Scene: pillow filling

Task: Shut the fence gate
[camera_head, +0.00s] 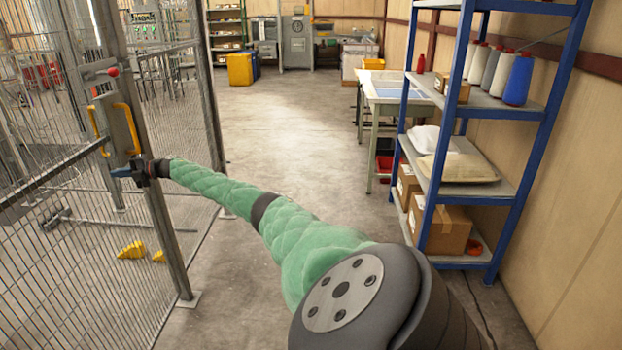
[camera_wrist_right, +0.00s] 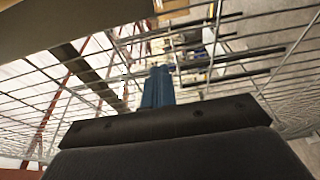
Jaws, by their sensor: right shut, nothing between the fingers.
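The fence gate (camera_head: 50,235) is wire mesh and stands on the left in the head view, by a tall grey post (camera_head: 165,235). Two yellow handles, one on the post side (camera_head: 128,128) and one just left of it (camera_head: 97,130), show near the latch with a red knob (camera_head: 113,71). I cannot tell how wide any gap is. My right gripper (camera_head: 122,172) is at the post just below the handles, its blue fingers shut and empty. In the right wrist view the blue fingers (camera_wrist_right: 158,88) are together, with mesh beyond. My left gripper is not in view.
A blue shelf rack (camera_head: 545,140) with thread cones and boxes stands on the right. A work table (camera_head: 385,100) is behind it. Yellow wedge pieces (camera_head: 131,251) lie on the floor behind the mesh. The concrete aisle (camera_head: 290,140) between is clear.

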